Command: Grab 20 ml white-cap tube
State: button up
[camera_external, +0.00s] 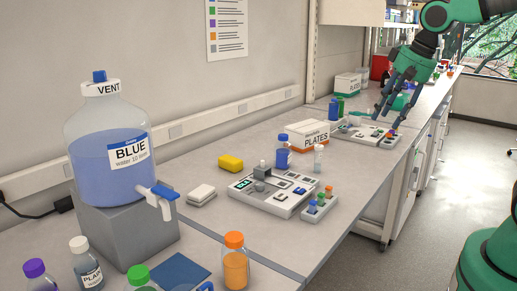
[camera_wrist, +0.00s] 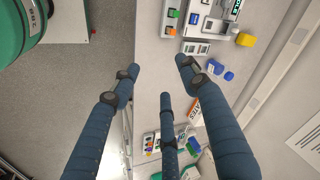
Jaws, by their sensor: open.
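A small clear tube with a white cap (camera_external: 318,158) stands upright on the bench in the external view, beside the blue bottle and the plates box. I cannot make it out in the wrist view, where a finger may hide it. A larger white-capped bottle (camera_external: 86,262) labelled PLAIN stands at the front left. My gripper (camera_external: 389,116) is open and empty, above the far part of the bench and apart from the tube. Its dark blue fingers (camera_wrist: 158,76) are spread in the wrist view, with bench between them.
A blue bottle (camera_external: 283,152), a plates box (camera_external: 307,136) and a grey device (camera_external: 268,194) with a coloured-button rack (camera_external: 319,207) are near the tube. A second device (camera_external: 362,136) lies below my gripper. A large blue water jug (camera_external: 110,150) stands left. The bench edge drops to the floor.

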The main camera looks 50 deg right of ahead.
jog(key=w+d+m+g+p, duration=0.1)
jog(key=w+d+m+p, duration=0.15)
jog(key=w, duration=0.25)
jog(key=w+d+m+p, duration=0.1)
jog(key=w+m+p, duration=0.2)
jog(key=w+m, duration=0.15)
jog(key=m+g+p, duration=0.3)
jog(key=m+p, duration=1)
jog(key=m, duration=0.3)
send_over(319, 146)
notch_tip(319, 146, down, 15)
jog(key=shift+w+f, duration=0.1)
jog(key=shift+f, duration=0.1)
jog(key=shift+d+f+m, duration=0.1)
jog(key=shift+f+m, duration=0.25)
jog(key=shift+m, duration=0.05)
jog(key=shift+f, duration=4.3)
jog(key=shift+f, duration=0.15)
